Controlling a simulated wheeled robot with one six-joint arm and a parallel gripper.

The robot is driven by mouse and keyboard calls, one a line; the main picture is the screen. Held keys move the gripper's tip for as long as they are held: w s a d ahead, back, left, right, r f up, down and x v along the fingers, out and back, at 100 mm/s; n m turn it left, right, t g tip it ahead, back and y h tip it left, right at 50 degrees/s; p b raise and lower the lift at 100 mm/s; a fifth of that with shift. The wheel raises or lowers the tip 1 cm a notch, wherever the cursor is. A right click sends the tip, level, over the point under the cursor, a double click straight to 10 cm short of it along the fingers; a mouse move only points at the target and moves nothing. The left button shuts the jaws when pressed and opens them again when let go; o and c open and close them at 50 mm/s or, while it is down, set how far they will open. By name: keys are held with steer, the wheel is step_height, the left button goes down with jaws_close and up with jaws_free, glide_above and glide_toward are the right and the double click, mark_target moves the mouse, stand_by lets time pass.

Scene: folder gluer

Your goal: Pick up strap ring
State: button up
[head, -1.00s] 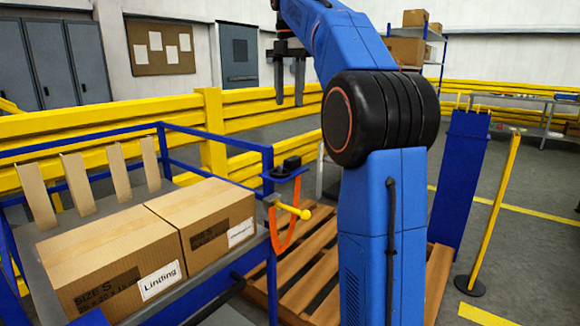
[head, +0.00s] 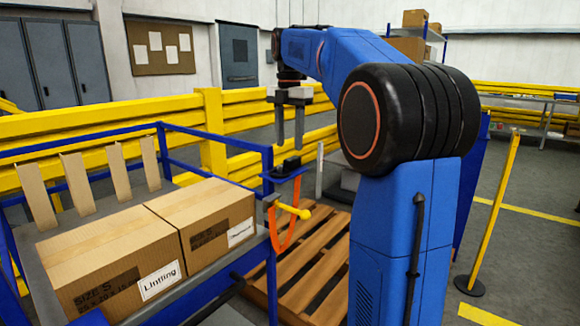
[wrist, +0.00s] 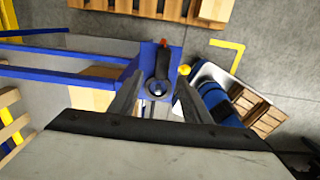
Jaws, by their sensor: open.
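An orange strap loop (head: 288,240), which looks like the strap ring, hangs in a U below a small blue plate (head: 284,176) at the rack's right corner. A black object (head: 291,165) sits on that plate; it also shows in the wrist view (wrist: 161,66), with a round part near its lower end. My gripper (head: 289,147) is open and empty, fingers pointing down, just above the black object. In the wrist view, the fingers (wrist: 160,78) straddle the black object's line. The strap is mostly hidden there; whether the fingers touch anything is unclear.
A yellow-knobbed lever (head: 304,214) sticks out beside the strap. Two cardboard boxes (head: 120,260) lie on the blue-framed rack (head: 210,135) at left. A wooden pallet (head: 310,265) lies on the floor behind. Yellow guard rails (head: 212,130) run behind the rack.

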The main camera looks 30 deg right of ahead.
mark_target(290, 159)
step_height(290, 159, down, 5)
steer(key=shift+s+r, duration=0.1)
steer(key=shift+s, duration=0.05)
jaws_close()
steer(key=shift+r, duration=0.1)
step_height(290, 159, up, 9)
steer(key=s+a, duration=0.4)
steer(key=a, duration=0.7)
steer(key=shift+f, duration=0.25)
stand_by(0.3)
